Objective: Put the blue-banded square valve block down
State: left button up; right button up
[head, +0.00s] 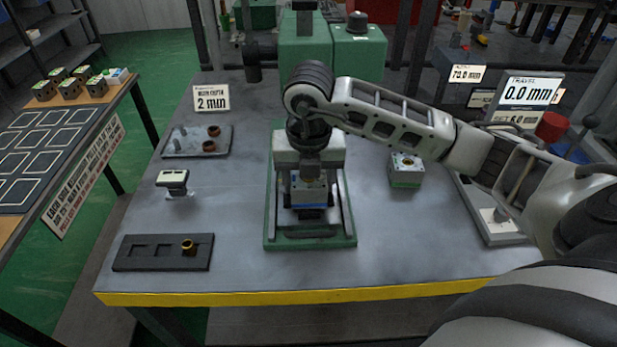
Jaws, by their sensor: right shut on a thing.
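The blue-banded square valve block (309,197) has a pale tan top and a blue band low on its front face. It is in the middle of the table, over the green press base (344,241). My right gripper (308,180) points straight down and is shut on this block from above, partly hiding its top. The block looks level, at or just above a dark holder (311,214) on the base; I cannot tell whether it touches. My left gripper is not in view.
A green-banded block (405,172) stands to the right on the grey table (235,245). A dark slotted tray (145,258), a small stand (173,180) and a parts tray (185,152) are left. The side table (38,140) holds several blocks and marked squares.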

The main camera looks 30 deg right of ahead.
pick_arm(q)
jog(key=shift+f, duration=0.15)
pick_arm(e)
jog(key=shift+f, duration=0.1)
jog(key=shift+f+b, duration=0.25)
jog(key=shift+b, duration=0.15)
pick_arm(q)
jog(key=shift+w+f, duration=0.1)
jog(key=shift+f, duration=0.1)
pick_arm(e)
jog(key=shift+f, duration=0.25)
jog(key=o, duration=1.2)
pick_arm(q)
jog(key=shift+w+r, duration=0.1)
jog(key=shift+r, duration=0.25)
pick_arm(e)
jog(key=shift+o, duration=0.5)
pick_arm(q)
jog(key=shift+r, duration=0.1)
pick_arm(e)
jog(key=shift+r, duration=0.15)
